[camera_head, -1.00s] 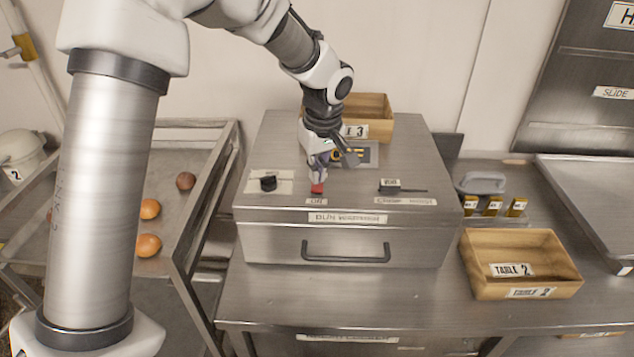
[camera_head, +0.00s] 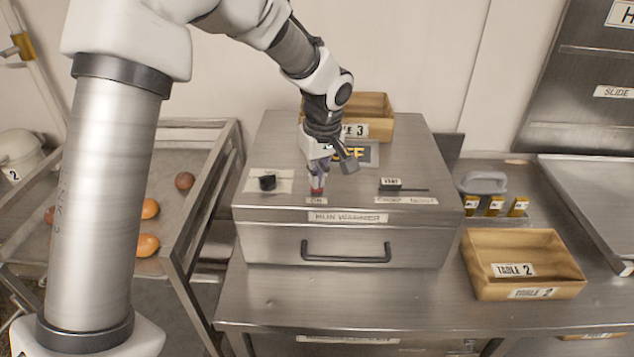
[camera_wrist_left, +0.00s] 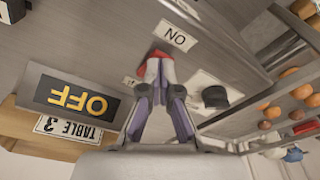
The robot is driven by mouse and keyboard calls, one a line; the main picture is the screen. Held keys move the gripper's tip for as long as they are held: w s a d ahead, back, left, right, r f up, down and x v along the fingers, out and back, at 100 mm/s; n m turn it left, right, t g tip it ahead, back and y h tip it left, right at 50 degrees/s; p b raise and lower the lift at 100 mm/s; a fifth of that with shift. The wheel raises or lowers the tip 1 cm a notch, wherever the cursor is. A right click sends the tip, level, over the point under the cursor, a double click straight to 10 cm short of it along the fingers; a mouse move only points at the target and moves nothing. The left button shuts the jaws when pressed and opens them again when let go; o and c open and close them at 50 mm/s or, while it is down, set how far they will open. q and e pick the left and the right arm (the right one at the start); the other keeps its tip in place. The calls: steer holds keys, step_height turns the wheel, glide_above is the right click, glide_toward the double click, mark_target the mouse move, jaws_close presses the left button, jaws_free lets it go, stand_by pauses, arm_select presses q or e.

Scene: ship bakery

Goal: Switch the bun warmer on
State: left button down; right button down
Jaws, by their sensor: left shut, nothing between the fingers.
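The bun warmer (camera_head: 345,217) is a steel box with a long handle on its front and a "BUN WARMER" label. On its top a small red switch (camera_head: 317,191) sits just behind an "ON" label (camera_head: 316,201). It also shows red and white in the left wrist view (camera_wrist_left: 153,67). A dark display (camera_wrist_left: 75,98) on the warmer reads "OFF" in yellow. My left gripper (camera_head: 317,184) is shut and empty, pointing down with its fingertips at the red switch, partly covering it. Whether they touch it I cannot tell. My right gripper is out of view.
A black knob (camera_head: 267,182) and a "VENT" lever (camera_head: 403,189) flank the switch. A wooden "TABLE 3" crate (camera_head: 374,106) stands at the back of the warmer. A "TABLE 2" crate (camera_head: 477,272) is at right. A rack with buns (camera_head: 150,208) is at left.

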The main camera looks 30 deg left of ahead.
arm_select(q)
steer(key=shift+f, duration=0.35)
step_height(320, 180, up, 7)
steer(key=p, duration=0.5)
steer(key=shift+r+p, duration=0.1)
steer(key=shift+p, duration=0.25)
stand_by(0.3)
